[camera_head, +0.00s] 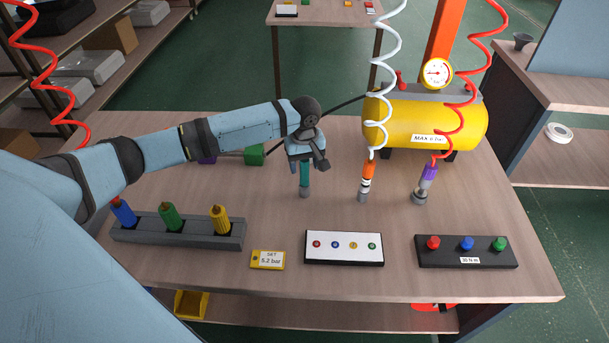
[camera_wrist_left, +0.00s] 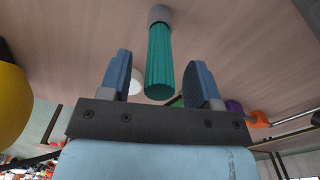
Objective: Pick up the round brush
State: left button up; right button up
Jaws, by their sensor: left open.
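A teal-handled tool with a grey round end, which appears to be the round brush (camera_head: 304,181), stands upright on the table. My left gripper (camera_head: 306,163) is above it, with its fingers around the upper part of the handle. In the left wrist view the ribbed teal handle (camera_wrist_left: 159,68) lies between the two open blue fingers (camera_wrist_left: 160,78). Gaps show on both sides, so the fingers are apart from it. The handle's upper end is partly hidden by the gripper in the head view. My right gripper is not in view.
An orange-and-white tool (camera_head: 366,182) and a purple tool (camera_head: 427,182) on hoses stand to the right. A yellow compressor tank (camera_head: 405,115) is behind them. A grey holder (camera_head: 140,236) with three coloured handles, a white button panel (camera_head: 340,258) and a dark button panel (camera_head: 455,262) line the front.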

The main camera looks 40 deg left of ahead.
pick_arm(q)
notch_tip(320, 180, down, 2)
jog(key=shift+f, duration=0.1)
jog(key=c, duration=1)
jog(key=shift+r, duration=0.2)
notch_tip(320, 180, up, 20)
jog(key=shift+f, duration=0.1)
